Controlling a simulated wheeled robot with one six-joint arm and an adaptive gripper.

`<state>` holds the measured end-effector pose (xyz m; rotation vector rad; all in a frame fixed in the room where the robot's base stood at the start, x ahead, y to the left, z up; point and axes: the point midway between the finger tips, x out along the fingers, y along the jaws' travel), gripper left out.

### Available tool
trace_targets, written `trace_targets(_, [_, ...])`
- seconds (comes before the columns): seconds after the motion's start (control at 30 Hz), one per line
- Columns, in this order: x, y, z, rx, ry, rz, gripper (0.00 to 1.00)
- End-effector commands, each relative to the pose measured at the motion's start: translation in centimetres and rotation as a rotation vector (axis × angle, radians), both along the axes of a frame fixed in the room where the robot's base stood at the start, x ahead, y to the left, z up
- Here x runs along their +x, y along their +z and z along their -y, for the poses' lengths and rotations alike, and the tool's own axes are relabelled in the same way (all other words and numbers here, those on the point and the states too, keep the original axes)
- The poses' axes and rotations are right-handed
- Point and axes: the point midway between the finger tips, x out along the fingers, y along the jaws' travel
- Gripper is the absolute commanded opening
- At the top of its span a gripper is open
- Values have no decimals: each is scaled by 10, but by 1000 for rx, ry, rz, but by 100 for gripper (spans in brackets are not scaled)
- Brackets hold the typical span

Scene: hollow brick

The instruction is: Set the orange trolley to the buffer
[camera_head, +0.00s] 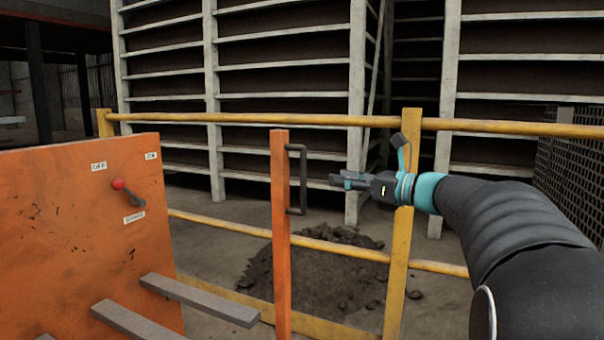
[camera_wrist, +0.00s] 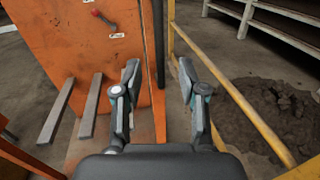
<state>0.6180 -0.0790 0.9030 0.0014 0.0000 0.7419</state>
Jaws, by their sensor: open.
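The orange trolley shows as a broad scuffed panel (camera_head: 80,240) with a red-knobbed lever (camera_head: 124,188), grey fork bars (camera_head: 200,299) and an upright orange post (camera_head: 281,235). A dark U-shaped handle (camera_head: 303,180) stands on the post's right side. My gripper (camera_head: 338,181) is open and empty, just right of the handle in the head view and apart from it in the picture. In the wrist view, the dark handle bar (camera_wrist: 159,45) shows upright between the spread fingers of my gripper (camera_wrist: 158,72). I cannot make out the buffer.
A yellow railing (camera_head: 260,119) runs behind the trolley, with a yellow post (camera_head: 400,240) close by my gripper. A dark rubble heap (camera_head: 325,275) lies behind it. Tall pale racks (camera_head: 285,85) fill the back. A mesh panel (camera_head: 575,165) stands at right.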

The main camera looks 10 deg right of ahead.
Motion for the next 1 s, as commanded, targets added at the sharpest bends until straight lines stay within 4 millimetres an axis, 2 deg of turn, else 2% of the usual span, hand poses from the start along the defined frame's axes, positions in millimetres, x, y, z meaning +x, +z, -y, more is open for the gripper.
trace_targets(0.3, [45, -1, -44, 0, 6, 0, 41])
trace_targets(0.5, [68, -1, -65, -1, 6, -1, 41])
trace_targets(0.7, [80, 0, -76, -1, 4, 0, 41])
trace_targets(1.0, [83, 0, -78, -1, 4, 1, 41])
